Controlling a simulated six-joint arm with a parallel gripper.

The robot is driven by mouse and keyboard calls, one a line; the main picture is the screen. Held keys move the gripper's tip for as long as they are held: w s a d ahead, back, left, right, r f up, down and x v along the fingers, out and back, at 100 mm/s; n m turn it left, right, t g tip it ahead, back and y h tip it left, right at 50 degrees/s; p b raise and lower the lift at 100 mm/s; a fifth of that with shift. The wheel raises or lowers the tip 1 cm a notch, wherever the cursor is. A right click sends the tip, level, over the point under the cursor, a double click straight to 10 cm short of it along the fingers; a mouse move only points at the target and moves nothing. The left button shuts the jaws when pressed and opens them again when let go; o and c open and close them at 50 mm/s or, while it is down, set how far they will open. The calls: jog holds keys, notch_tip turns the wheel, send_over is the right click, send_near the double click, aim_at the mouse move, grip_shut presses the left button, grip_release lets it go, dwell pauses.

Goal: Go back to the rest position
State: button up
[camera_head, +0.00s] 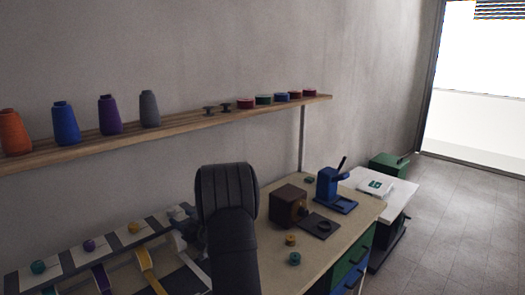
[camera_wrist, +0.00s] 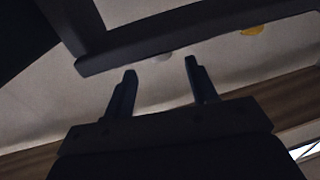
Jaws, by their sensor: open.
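My gripper (camera_wrist: 160,82) shows in the wrist view as two dark fingers standing apart, with nothing between them. Beyond the fingers are a dark angled bar (camera_wrist: 200,32) and a pale surface, both dim. In the head view my dark arm rises in front of the workbench (camera_head: 272,262) and hides part of it. My fingertips cannot be made out there.
A wall shelf (camera_head: 185,124) holds several thread cones and small discs. On the bench are a brown box (camera_head: 287,205), a blue press (camera_head: 330,188) and a dark plate (camera_head: 320,226). A striped rack (camera_head: 62,264) with coloured knobs stands at left. Open floor lies at right.

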aim_at(173, 213)
jog(key=x, duration=0.5)
jog(key=shift+w+a, duration=0.25)
jog(key=shift+a, duration=0.05)
jog(key=v, duration=1.7)
jog(key=x, duration=1.7)
jog(key=shift+a, duration=0.15)
jog(key=shift+s+m+t+h, duration=0.1)
jog(key=shift+m+t+h, duration=0.6)
jog(key=shift+t, duration=0.2)
jog(key=v, duration=1.8)
jog(key=w+d+r+m+h, duration=0.3)
jog(key=d+r+m+h, duration=0.2)
jog(key=d+r+h, duration=0.2)
jog(key=shift+d+m+t, duration=0.3)
jog(key=shift+d, duration=1.05)
